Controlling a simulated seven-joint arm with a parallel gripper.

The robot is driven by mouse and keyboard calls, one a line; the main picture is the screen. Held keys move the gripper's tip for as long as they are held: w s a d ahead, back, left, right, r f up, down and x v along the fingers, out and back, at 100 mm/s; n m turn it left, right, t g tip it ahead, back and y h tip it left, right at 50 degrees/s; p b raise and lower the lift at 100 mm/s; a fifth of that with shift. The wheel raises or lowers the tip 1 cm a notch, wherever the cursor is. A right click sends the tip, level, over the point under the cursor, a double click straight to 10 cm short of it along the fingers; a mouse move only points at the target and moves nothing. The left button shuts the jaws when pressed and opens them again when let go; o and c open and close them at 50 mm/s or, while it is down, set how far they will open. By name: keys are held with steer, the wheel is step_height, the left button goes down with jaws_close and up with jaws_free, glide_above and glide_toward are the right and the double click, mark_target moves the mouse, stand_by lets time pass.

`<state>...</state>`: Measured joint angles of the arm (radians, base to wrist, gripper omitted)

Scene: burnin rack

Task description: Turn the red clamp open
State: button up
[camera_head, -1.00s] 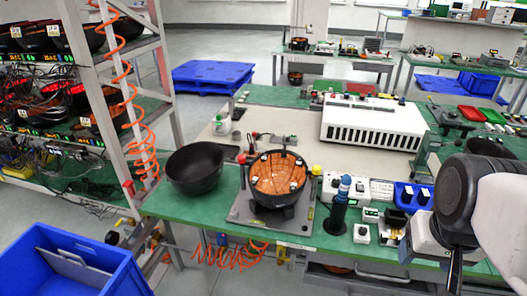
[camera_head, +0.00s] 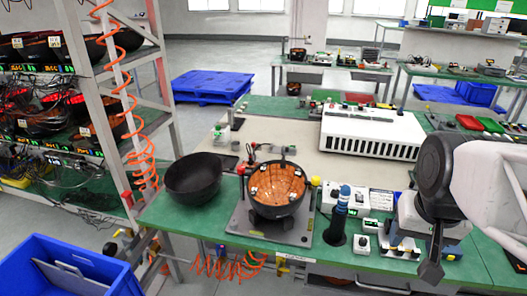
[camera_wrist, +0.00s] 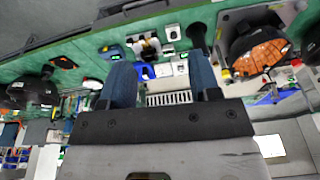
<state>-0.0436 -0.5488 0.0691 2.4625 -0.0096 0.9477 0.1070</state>
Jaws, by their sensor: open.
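The red clamp knob (camera_head: 241,171) shows at the left side of the round fixture in the head view. The fixture holds a black bowl with an orange-brown inside (camera_head: 277,184) on a grey base plate (camera_head: 262,232). A yellow knob (camera_head: 315,181) stands at its right side. My gripper (camera_head: 431,270) is well to the right of the fixture, near the bench's front edge, and touches nothing there. In the wrist view my gripper (camera_wrist: 162,80) has two blue-grey fingers apart with nothing held between them. The fixture's orange bowl also shows there (camera_wrist: 262,52), at upper right.
A black bowl (camera_head: 193,177) stands left of the fixture. A dark post with a blue top (camera_head: 337,222) and small boxes stand between fixture and gripper. A white slotted unit (camera_head: 372,132) is behind. A rack (camera_head: 130,80) is at left, a blue bin (camera_head: 75,268) at lower left.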

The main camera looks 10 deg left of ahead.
steer(key=w+a+r+m, duration=0.1)
steer(key=w+a, duration=0.3)
steer(key=w, duration=0.2)
steer(key=w+a+r, duration=0.1)
steer(key=w+a, duration=0.3)
steer(key=w, duration=0.3)
steer(key=m+g, duration=0.2)
steer(key=m, duration=0.1)
glide_above(241, 167)
steer(key=f, duration=1)
steer(key=shift+s+d+f, duration=0.15)
steer(key=shift+d+f, duration=0.15)
steer(key=shift+f, duration=0.05)
steer(key=shift+a+f+m, duration=0.15)
steer(key=shift+a+m, duration=0.15)
steer(key=shift+f, duration=0.1)
steer(key=shift+f, duration=3.8)
steer(key=c, duration=0.9)
